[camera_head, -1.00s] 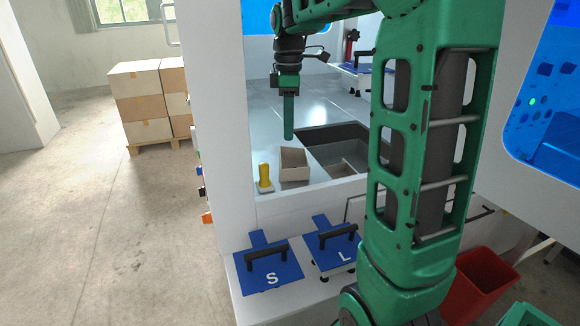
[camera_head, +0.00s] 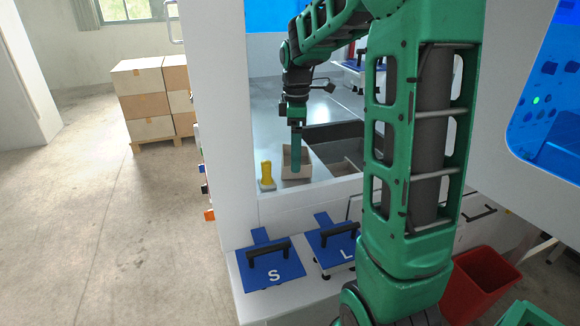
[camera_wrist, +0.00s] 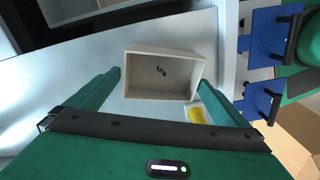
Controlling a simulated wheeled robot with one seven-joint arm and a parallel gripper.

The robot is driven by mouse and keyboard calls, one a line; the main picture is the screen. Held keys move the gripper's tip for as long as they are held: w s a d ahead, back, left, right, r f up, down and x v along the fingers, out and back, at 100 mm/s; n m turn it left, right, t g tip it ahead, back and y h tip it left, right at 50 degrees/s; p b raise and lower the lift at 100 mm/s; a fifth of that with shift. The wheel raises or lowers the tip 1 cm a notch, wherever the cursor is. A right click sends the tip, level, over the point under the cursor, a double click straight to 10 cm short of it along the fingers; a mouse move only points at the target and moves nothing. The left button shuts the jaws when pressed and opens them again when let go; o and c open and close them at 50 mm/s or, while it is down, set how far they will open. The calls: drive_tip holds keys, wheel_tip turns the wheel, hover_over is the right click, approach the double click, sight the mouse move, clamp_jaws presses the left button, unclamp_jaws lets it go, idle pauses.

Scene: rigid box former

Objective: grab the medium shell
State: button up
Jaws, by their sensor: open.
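The medium shell appears to be the small open-topped beige box (camera_head: 306,164) on the white surface inside the machine opening. In the wrist view the box (camera_wrist: 150,85) shows its hollow inside, with a small dark mark on its floor that I cannot read surely. My gripper (camera_head: 296,172) is over the box, pointing down. In the wrist view my gripper (camera_wrist: 160,79) is open, with one green finger on the left and one on the right of the box. I cannot tell whether the fingers touch its walls.
A yellow knob-like object on a pale base (camera_head: 266,173) stands just left of the box. A dark bin (camera_head: 330,136) holding another beige shell (camera_head: 343,168) lies to the right. Blue plates marked S (camera_head: 280,277) and L (camera_head: 335,258) with black handles sit on the front ledge.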

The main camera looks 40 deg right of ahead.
drive_tip(key=shift+f, duration=1.35)
drive_tip(key=shift+c, duration=0.6)
drive_tip(key=c, duration=0.6)
drive_tip(key=shift+r, duration=0.1)
